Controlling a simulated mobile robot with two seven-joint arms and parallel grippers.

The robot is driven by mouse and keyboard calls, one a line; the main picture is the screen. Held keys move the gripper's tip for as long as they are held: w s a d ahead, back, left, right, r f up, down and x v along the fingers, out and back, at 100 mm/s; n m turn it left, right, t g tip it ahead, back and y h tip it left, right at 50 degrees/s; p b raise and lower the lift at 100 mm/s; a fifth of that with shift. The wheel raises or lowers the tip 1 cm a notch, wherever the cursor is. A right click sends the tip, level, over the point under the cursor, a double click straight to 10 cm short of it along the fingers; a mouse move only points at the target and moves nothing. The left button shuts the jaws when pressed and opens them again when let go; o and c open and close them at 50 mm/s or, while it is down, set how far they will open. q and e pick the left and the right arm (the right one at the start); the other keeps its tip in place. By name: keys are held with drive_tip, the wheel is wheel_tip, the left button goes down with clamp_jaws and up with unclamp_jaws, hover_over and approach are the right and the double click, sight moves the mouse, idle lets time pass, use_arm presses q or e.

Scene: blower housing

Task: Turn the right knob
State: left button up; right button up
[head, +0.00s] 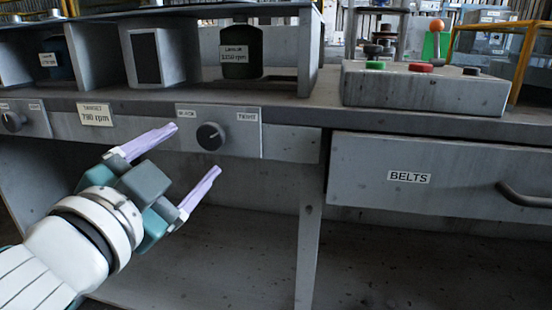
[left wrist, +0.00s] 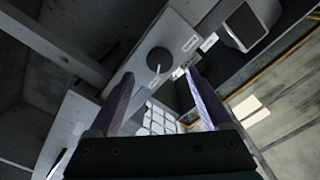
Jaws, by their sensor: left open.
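The right knob (head: 210,136) is a round black dial with a pale pointer mark, on a grey panel (head: 246,140) under the bench top. Two small labels sit above it on the panel. My left gripper (head: 197,160) is open and empty in front of the panel, its two pale purple fingers pointing toward the knob with a gap between them. In the left wrist view the knob (left wrist: 159,60) appears beyond and between the fingertips (left wrist: 160,78), apart from them. My right gripper is not in view.
Another black knob (head: 12,121) is at the far left beside a "790 rpm" plate (head: 96,115). A "BELTS" drawer (head: 440,178) with a bar handle is at right. A button box (head: 424,86) stands on the bench. The shelf space below is open.

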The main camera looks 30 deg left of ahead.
use_arm(q)
drive_tip(key=v, duration=0.4)
drive_tip(key=shift+s, duration=0.3)
drive_tip(key=s+a+r+n+g+p, duration=0.1)
drive_tip(key=s+r+n+g+p, duration=0.15)
drive_tip(key=r+p, duration=0.5)
drive_tip(key=s+r+n+g+p, duration=0.1)
drive_tip(key=r+n+g+p, duration=0.2)
drive_tip(key=p, duration=0.7)
drive_tip(key=s+d+r+m+g+h+p, duration=0.1)
drive_tip(key=s+d+r+g+h+p, duration=0.1)
drive_tip(key=s+d+r+g+p, duration=0.5)
drive_tip(key=s+d+r+g+h+p, duration=0.15)
drive_tip(key=s+r+p, duration=0.35)
drive_tip(key=p, duration=0.7)
wheel_tip(320, 180, up, 36)
drive_tip(key=h+p, duration=0.1)
drive_tip(key=p, duration=3.4)
